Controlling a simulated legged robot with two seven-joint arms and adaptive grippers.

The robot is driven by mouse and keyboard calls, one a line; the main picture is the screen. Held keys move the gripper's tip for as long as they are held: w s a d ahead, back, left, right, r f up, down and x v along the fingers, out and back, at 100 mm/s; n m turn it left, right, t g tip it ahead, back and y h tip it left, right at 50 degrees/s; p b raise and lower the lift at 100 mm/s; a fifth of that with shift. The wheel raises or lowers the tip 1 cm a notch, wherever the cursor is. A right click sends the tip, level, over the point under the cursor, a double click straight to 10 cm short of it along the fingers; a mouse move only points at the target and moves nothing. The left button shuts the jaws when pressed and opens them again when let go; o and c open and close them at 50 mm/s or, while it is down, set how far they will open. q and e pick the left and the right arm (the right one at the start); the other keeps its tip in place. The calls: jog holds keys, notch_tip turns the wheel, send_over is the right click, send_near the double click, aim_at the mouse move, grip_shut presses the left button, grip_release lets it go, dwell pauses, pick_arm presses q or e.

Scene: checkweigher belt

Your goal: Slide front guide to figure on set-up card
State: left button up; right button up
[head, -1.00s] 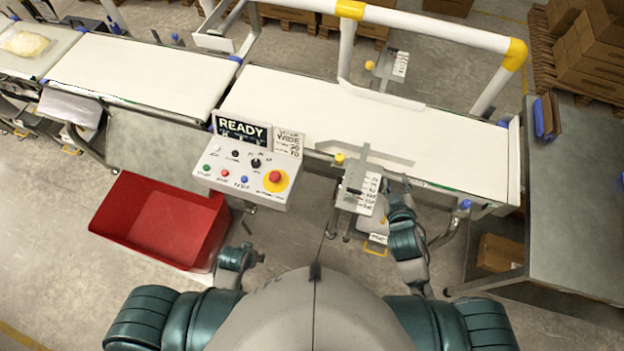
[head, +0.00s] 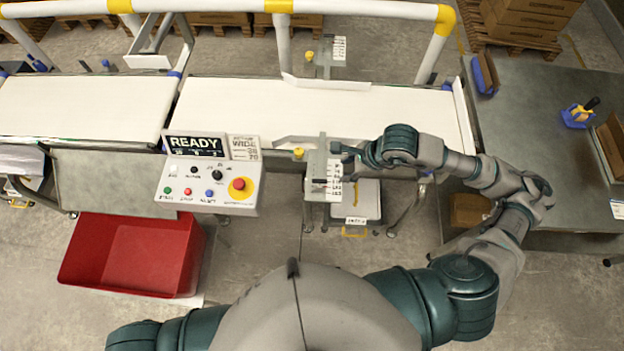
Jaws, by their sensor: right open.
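The front guide (head: 290,139) is a thin grey bar along the near edge of the white belt. Its grey slide bracket (head: 316,165) carries a yellow knob (head: 298,152) and a small dark handle. A white number scale (head: 335,174) runs along the bracket's right side; its figures are too small to read surely. The set-up card (head: 243,148) stands beside the READY display and shows "WIDE" with small figures below. My right gripper (head: 346,153) is open, just right of the bracket's far end; I cannot tell whether it touches. My left gripper is not in view.
The control panel (head: 207,186) with a red stop button stands left of the bracket. A red bin (head: 130,254) is on the floor at left. A rear guide (head: 325,83) lines the belt's far side. A grey table (head: 550,100) stands at right.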

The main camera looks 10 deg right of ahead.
aim_at(323, 181)
jog(key=p+x, duration=0.2)
jog(key=x, duration=1.5)
jog(key=shift+w+d+f+p, duration=0.1)
jog(key=shift+f+p, duration=0.1)
jog(key=shift+p, duration=0.1)
